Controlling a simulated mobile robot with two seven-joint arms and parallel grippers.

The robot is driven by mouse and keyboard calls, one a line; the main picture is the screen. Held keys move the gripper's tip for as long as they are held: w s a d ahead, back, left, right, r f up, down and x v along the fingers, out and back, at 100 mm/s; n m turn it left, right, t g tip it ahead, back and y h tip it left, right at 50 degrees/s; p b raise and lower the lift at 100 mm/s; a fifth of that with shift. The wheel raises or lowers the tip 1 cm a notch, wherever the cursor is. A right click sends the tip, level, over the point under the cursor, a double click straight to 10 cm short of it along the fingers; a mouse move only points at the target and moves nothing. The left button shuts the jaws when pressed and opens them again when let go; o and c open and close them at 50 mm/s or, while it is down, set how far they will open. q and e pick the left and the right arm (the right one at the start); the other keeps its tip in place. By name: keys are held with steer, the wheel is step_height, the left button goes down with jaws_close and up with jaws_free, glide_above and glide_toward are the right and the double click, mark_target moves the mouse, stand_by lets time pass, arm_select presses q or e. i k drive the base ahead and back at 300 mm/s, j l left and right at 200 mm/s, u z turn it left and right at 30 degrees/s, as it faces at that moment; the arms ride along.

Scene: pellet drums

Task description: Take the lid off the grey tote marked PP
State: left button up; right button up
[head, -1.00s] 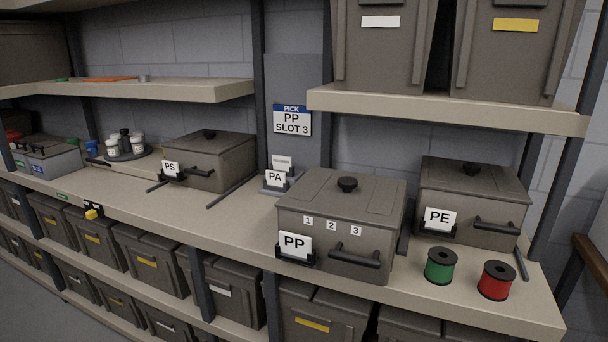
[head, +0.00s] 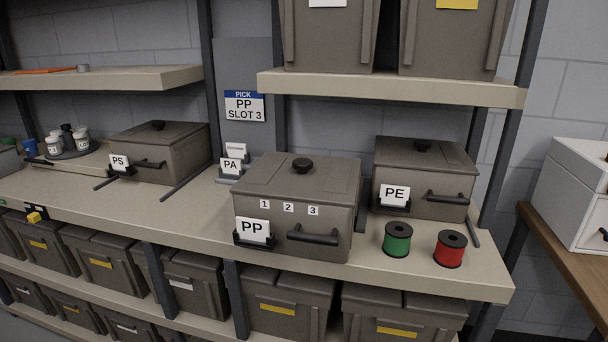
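The grey tote marked PP (head: 330,223) stands on the shelf right of the middle in the head view. Its grey lid (head: 265,178) is on, with a round black knob (head: 302,165) on top. The front has a PP card (head: 253,231) in a black holder, a black bar handle (head: 312,236) and small labels 1, 2 and 3. The inside of the tote is hidden by the lid. Neither of my grippers shows in the head view.
A lidded tote marked PE (head: 440,205) stands close on the right, with green (head: 397,240) and red (head: 450,249) spools in front. A PS tote (head: 183,158) stands left. An upper shelf (head: 400,88) with bins overhangs behind.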

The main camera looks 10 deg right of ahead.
mark_target(305, 177)
steer(key=i+j, duration=0.2)
steer(key=j, duration=0.15)
steer(key=i+j+z, duration=0.1)
steer(key=j, duration=0.25)
steer(key=i+j, duration=0.25)
steer(key=i+j+z, duration=0.1)
steer(key=j, duration=0.35)
steer(key=i, duration=0.1)
